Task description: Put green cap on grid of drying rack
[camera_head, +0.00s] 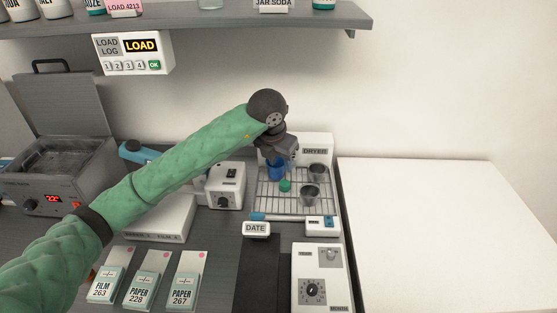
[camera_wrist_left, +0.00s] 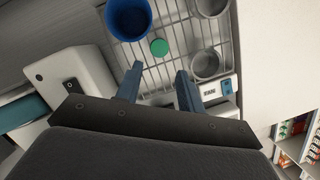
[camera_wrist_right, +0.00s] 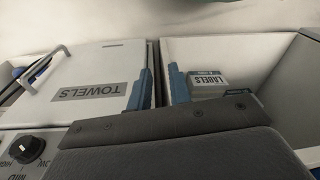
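The green cap (camera_head: 285,185) lies on the wire grid of the drying rack (camera_head: 262,203), between a blue cup (camera_head: 275,171) and grey cups. In the left wrist view the cap (camera_wrist_left: 159,47) is on the grid just beyond the fingertips, apart from them. My left gripper (camera_wrist_left: 160,73) is open and empty above the rack; its fingers are partly hidden in the head view. My right gripper (camera_wrist_right: 160,75) is open and empty in the right wrist view, over a towels box (camera_wrist_right: 92,88) and a bin holding a labels box (camera_wrist_right: 207,82). It is not in the head view.
Two grey cups (camera_head: 310,194) stand on the grid's right side. A white device with a dial (camera_head: 225,186) is left of the rack, and a dial box (camera_head: 320,275) is in front. A shelf (camera_head: 200,24) overhangs the back. The white surface (camera_head: 440,230) at right is clear.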

